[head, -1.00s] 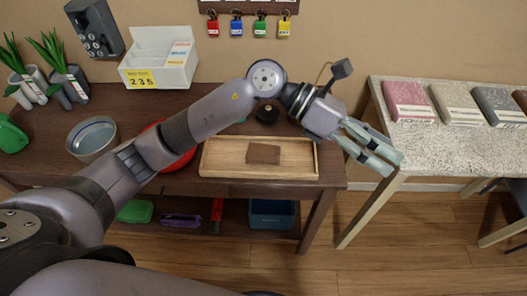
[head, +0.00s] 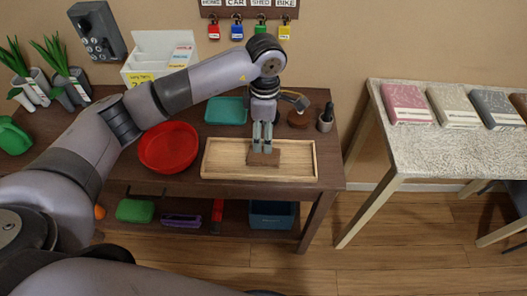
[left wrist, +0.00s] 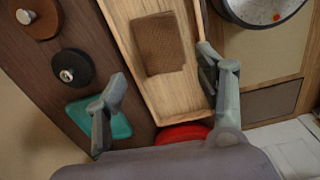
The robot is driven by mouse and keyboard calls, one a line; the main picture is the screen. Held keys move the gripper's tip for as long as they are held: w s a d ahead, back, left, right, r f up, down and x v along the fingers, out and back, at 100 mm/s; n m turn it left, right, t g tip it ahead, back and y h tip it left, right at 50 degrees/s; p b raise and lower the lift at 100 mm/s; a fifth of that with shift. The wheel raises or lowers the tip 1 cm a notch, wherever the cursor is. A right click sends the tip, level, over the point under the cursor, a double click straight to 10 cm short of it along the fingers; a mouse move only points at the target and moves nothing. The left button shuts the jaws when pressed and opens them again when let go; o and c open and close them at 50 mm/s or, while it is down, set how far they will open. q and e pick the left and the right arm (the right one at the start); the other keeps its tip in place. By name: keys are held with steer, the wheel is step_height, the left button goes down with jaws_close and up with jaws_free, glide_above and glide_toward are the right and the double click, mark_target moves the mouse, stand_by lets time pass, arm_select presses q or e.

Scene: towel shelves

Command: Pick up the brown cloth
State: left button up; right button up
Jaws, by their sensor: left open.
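The brown cloth (head: 263,158) is a small folded rectangle lying in the shallow wooden tray (head: 222,160) on the dark table. It also shows in the left wrist view (left wrist: 159,43), flat in the tray. My left gripper (head: 262,148) points down over the tray, at the cloth's far edge in the head view. In the left wrist view the left gripper (left wrist: 165,95) is open with its fingers spread wide, and nothing is between them but the tray and table. I cannot tell the exact height of the fingertips above the cloth. My right gripper is not in view.
A red bowl (head: 168,147) stands left of the tray.

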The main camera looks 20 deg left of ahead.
mark_target(263, 154)
arm_select(q)
step_height(263, 154, down, 4)
steer(key=shift+r, duration=0.25)
step_height(263, 154, down, 5)
steer(key=shift+s+a+r+p, duration=0.1)
steer(key=shift+a+r+p, duration=0.05)
steer(key=shift+p, duration=1.05)
steer(key=shift+f, duration=0.4)
steer(key=c, duration=0.4)
